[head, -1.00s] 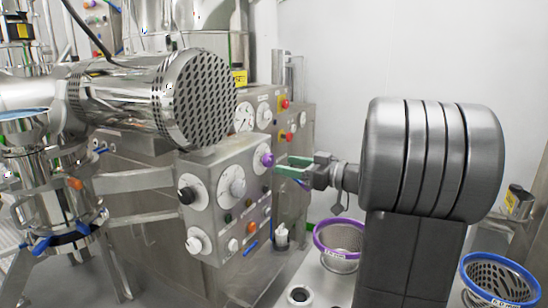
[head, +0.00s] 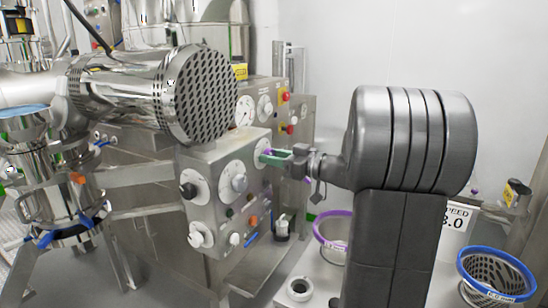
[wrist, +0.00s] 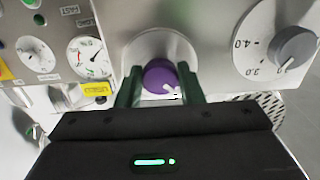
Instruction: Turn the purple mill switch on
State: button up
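The purple mill switch (wrist: 158,76) is a round knob with a white mark at its lower right, on a pale round dial plate in the wrist view. My gripper (wrist: 160,84) has one green finger on each side of the knob, and both fingers appear to touch it. In the head view my gripper (head: 267,157) reaches from the right to the upper right of the steel control panel (head: 215,165). There the fingers hide the purple knob.
A grey numbered dial (wrist: 293,46) sits right of the knob. Gauges (wrist: 88,56) and a yellow label are to the left. The panel also carries a black knob (head: 188,190). Purple-rimmed (head: 322,232) and blue-rimmed (head: 497,272) sieves stand below on the right.

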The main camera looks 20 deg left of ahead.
jog(key=shift+f+m+b, duration=0.1)
jog(key=shift+m+b, duration=0.3)
jog(key=shift+b, duration=0.2)
jog(key=m+b, duration=0.2)
jog(key=m, duration=1.5)
jog(key=shift+r+b, duration=0.2)
jog(key=shift+b, duration=0.15)
jog(key=shift+m, duration=0.3)
jog(key=o, duration=1)
